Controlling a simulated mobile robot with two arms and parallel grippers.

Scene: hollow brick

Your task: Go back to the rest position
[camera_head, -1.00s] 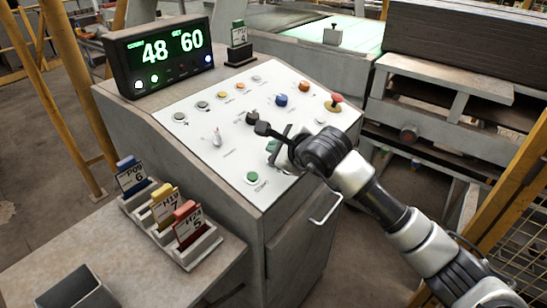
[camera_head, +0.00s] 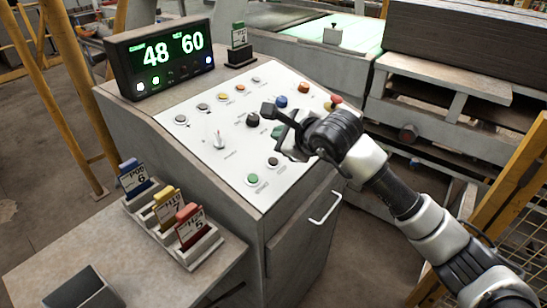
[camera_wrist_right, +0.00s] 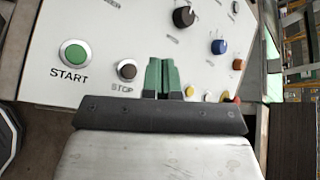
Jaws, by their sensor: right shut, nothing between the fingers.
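My right gripper (camera_head: 274,121) is above the right part of the white control panel (camera_head: 205,152), clear of the green START button (camera_head: 253,180). In the right wrist view its green fingertips (camera_wrist_right: 162,76) are together with nothing between them. The START button (camera_wrist_right: 75,53) and the dark STOP button (camera_wrist_right: 127,69) lie to the left of the fingers there. A black knob (camera_wrist_right: 184,17) and a blue button (camera_wrist_right: 219,47) are beyond them and to the right. My left gripper is in neither view.
A display (camera_head: 158,58) reading 48 and 60 stands behind the panel. A rack (camera_head: 187,248) with several tagged cards is on the side table at lower left, near a grey bin (camera_head: 85,290). A yellow post (camera_head: 512,182) stands at right, close to my arm.

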